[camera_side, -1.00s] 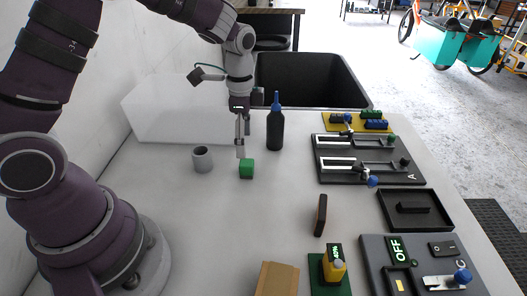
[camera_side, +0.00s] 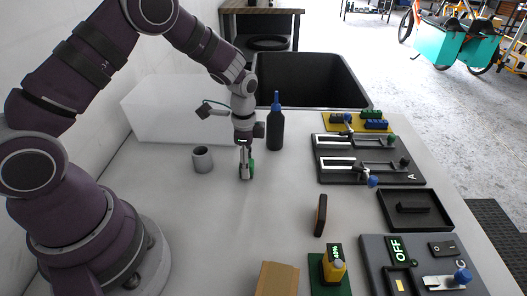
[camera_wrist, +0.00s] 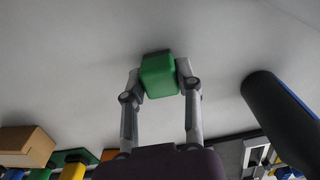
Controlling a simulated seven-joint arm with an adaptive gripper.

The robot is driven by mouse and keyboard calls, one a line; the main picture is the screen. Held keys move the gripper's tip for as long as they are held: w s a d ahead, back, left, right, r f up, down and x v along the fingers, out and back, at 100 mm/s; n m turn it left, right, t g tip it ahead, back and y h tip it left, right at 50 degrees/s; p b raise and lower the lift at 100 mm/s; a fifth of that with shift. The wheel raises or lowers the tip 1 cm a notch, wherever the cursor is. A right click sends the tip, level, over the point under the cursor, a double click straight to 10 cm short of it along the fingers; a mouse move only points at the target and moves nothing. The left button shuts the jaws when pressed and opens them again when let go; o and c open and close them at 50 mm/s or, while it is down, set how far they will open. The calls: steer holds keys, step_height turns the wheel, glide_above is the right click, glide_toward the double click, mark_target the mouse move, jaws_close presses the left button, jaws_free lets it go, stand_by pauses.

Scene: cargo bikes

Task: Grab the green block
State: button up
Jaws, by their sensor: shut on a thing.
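The green block (camera_wrist: 159,76) is between the two fingertips of my gripper (camera_wrist: 160,82) in the wrist view, with a finger against each side. In the side view the block (camera_side: 252,168) is mostly hidden behind the fingers, with a green sliver showing. My gripper (camera_side: 246,172) points down and is shut on the block, low at the white table. I cannot tell whether the block still touches the table.
A grey cup (camera_side: 203,159) stands to the left, and a dark bottle with a blue top (camera_side: 275,130) stands close behind to the right. A black bin (camera_side: 310,82) is at the back. Panels with knobs (camera_side: 365,158) line the right side.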

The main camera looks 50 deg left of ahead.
steer(key=shift+c, duration=1.2)
